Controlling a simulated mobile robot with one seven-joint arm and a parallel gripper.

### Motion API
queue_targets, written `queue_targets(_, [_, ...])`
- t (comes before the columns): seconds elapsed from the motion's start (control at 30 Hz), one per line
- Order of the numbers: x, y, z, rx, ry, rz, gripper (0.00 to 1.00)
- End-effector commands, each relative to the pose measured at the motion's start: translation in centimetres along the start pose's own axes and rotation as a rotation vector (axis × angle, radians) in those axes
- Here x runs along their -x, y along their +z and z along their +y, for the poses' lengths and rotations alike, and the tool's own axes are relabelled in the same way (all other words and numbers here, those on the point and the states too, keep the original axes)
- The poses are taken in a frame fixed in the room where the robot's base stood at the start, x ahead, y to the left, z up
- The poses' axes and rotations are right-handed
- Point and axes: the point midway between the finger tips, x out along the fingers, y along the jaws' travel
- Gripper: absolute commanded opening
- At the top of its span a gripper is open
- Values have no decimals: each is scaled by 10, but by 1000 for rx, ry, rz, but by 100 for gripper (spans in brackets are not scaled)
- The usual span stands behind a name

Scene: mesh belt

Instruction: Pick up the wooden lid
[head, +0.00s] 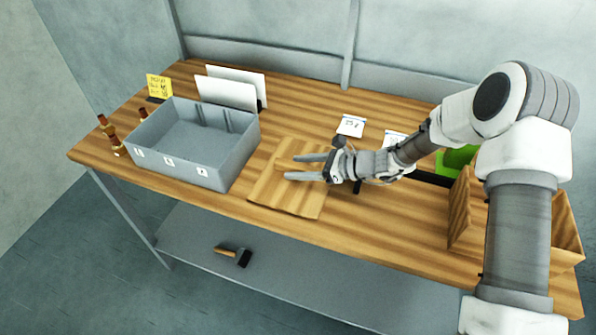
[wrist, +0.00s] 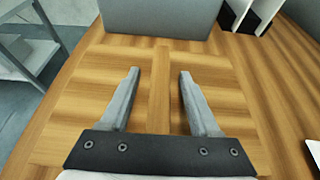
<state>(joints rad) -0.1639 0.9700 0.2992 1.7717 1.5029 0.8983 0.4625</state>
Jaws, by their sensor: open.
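The wooden lid (head: 292,195) is a flat square board lying on the wooden workbench, just right of the grey crate. In the wrist view the lid (wrist: 160,100) fills the area under the fingers, and its grain blends with the bench top. My gripper (head: 287,167) is open and empty, with its fingers pointing left over the lid. In the wrist view a raised strip of the lid lies between the two fingers (wrist: 159,72). I cannot tell whether the fingers touch the lid.
The grey crate (head: 215,176) stands beside the lid, and its wall (wrist: 160,18) is close ahead of the fingertips. White panels (head: 228,92) stand behind it. A wooden box (head: 462,215) and a green item (head: 455,158) are at right. A hammer (head: 238,256) lies on the lower shelf.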

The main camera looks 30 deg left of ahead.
Motion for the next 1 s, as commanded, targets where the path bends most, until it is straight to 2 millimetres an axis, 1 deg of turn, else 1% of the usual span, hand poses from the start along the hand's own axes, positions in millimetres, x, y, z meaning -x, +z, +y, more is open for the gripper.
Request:
queue_targets(0.07, [-5,0,0,1,1,0,62])
queue_targets(0.27, [-5,0,0,0,-1,0,62])
queue_targets(0.3, [-5,0,0,0,0,0,59])
queue_targets(0.37, [-5,0,0,0,0,0,48])
queue_targets(0.4, [-5,0,0,0,0,0,41])
queue_targets(0.63, [-5,0,0,0,0,0,0])
queue_targets(1.0, [-5,1,0,1,0,-1,0])
